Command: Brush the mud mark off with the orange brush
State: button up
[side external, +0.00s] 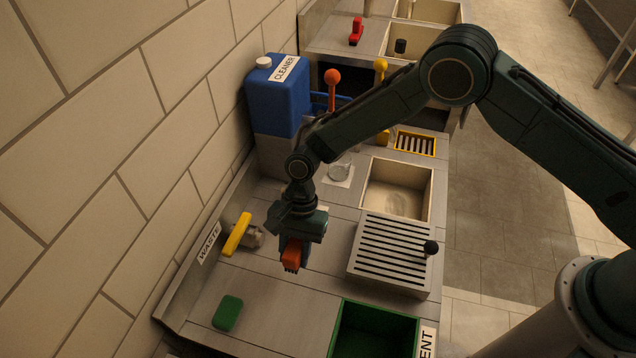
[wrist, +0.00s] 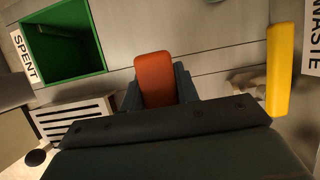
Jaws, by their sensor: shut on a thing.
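The orange brush (side external: 292,257) is held in my gripper (side external: 298,236), above the grey worktop between the yellow-handled item and the slatted rack. In the wrist view the orange brush (wrist: 155,78) sits between the two fingers of my gripper (wrist: 159,95), which is shut on it. The brush's underside is hidden, and I cannot tell whether it touches the worktop. I cannot make out the mud mark for certain. A brownish patch (wrist: 248,82) shows beside the yellow bar in the wrist view, but I cannot tell what it is.
A yellow-handled item (side external: 237,234) lies left, by the WASTE label (side external: 209,243). A green block (side external: 228,313) and green SPENT bin (side external: 375,306) are in front. The slatted rack (side external: 393,252) with a black knob and a sink (side external: 398,185) are right. A blue cleaner jug (side external: 277,98) stands behind.

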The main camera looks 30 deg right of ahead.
jog(key=shift+f, duration=0.15)
jog(key=o, duration=1)
jog(key=shift+c, duration=0.2)
jog(key=shift+f, duration=3.2)
jog(key=c, duration=1.1)
jog(key=shift+c, duration=0.3)
jog(key=shift+r, duration=0.15)
